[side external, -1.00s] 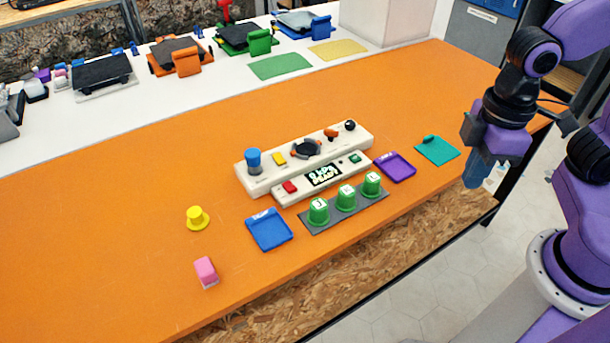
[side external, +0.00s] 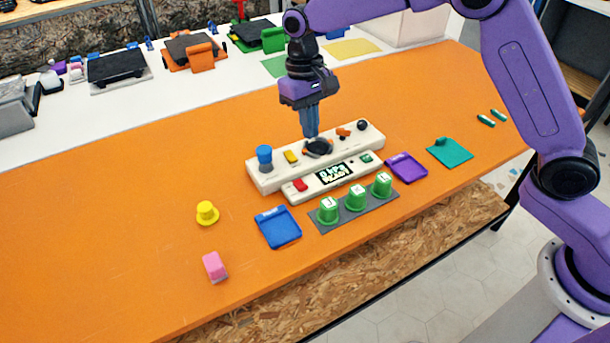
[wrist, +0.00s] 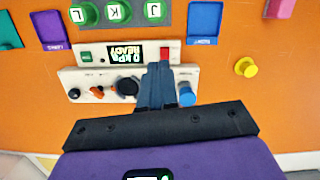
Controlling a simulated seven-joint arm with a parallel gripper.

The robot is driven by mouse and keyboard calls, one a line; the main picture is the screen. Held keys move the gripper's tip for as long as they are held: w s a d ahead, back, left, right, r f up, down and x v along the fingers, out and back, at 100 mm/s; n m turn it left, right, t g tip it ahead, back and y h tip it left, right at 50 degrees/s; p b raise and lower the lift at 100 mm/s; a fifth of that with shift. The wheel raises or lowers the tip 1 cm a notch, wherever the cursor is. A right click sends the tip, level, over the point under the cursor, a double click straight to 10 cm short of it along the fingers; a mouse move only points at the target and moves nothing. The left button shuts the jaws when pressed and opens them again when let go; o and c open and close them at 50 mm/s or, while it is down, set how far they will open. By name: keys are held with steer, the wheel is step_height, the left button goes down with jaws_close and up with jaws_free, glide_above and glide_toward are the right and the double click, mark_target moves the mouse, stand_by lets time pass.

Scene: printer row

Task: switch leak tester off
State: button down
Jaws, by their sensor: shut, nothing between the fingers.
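The leak tester appears to be the white two-tier control panel (side external: 266,181) on the orange table. Its lit display (side external: 334,174) seems to read 0 kPa READY. The upper tier carries a blue knob (side external: 264,154), a yellow button (side external: 291,157), a black round dial (side external: 318,148), an orange switch (side external: 343,132) and a black ball knob (side external: 362,126). The lower tier has a red button (side external: 300,185) and a green button (side external: 366,158). My gripper (side external: 311,134) is shut and empty, pointing down over the panel near the dial. In the wrist view its fingers (wrist: 157,66) hide the yellow button; contact is unclear.
Green lettered caps (side external: 356,198) stand on a grey strip before the panel. Blue (side external: 278,238), purple (side external: 407,177) and teal (side external: 450,154) trays lie nearby. A yellow knob-shaped piece (side external: 207,214) and pink block (side external: 214,267) are at left. The table behind the panel is clear.

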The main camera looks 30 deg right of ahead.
steer(key=w+f+m, duration=0.2)
steer(key=w+f, duration=0.1)
steer(key=w, duration=0.1)
glide_toward(300, 185)
steer(key=f, duration=0.2)
steer(key=s+f, duration=0.1)
steer(key=f, duration=0.1)
steer(key=s+d+f, duration=0.1)
steer(key=f, duration=0.1)
steer(key=shift+s+f, duration=0.15)
steer(key=shift+f, duration=0.15)
steer(key=shift+f, duration=0.1)
